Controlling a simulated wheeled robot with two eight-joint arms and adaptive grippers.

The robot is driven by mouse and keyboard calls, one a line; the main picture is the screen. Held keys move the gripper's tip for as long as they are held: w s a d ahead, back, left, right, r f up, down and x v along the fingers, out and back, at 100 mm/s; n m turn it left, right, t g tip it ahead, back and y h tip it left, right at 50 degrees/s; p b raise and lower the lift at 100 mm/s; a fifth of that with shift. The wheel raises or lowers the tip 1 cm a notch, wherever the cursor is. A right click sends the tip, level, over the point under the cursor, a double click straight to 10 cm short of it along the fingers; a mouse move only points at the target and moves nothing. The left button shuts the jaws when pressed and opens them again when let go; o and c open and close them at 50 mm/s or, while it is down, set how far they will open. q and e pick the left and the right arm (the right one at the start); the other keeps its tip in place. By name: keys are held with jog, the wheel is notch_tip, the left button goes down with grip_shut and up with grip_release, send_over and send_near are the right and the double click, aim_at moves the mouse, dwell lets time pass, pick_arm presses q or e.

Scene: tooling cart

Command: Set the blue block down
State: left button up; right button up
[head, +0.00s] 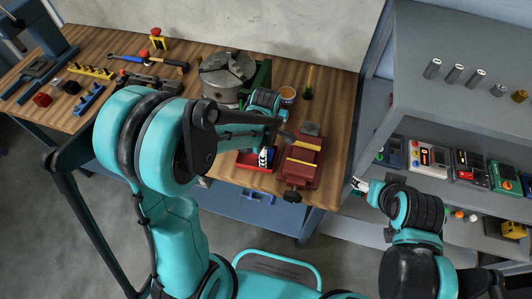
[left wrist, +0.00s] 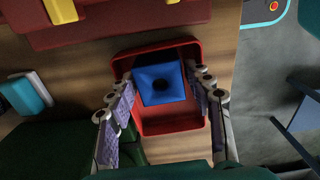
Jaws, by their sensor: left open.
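In the head view my left gripper (head: 266,156) reaches down over the red tray (head: 245,166), and the fingers and arm mostly hide the block. My right gripper (head: 362,186) is off the table's right side, near the shelf; its fingers are too small to read.
A red vise (head: 302,162) stands right beside the tray. Tools and small blocks lie on the left of the wooden table (head: 95,45). A grey shelf (head: 415,85) with several devices is at the right.

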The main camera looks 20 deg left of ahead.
pick_arm(q)
notch_tip(320, 180, up, 12)
jog(key=f+p, duration=0.1)
jog(key=p, duration=0.3)
jog(key=s+a+r+m+t, duration=0.2)
jog(key=s+m, duration=0.3)
jog(key=m, duration=0.4)
jog(key=s+a+r+m+t, duration=0.2)
jog(key=s+r+m+t, duration=0.3)
jog(key=m, duration=0.4)
jog(key=shift+s+a+m, duration=0.15)
jog(key=shift+a+m, duration=0.15)
jog(key=shift+a, duration=0.05)
jog(key=shift+f+b, duration=2.95)
jog(key=shift+b, duration=0.15)
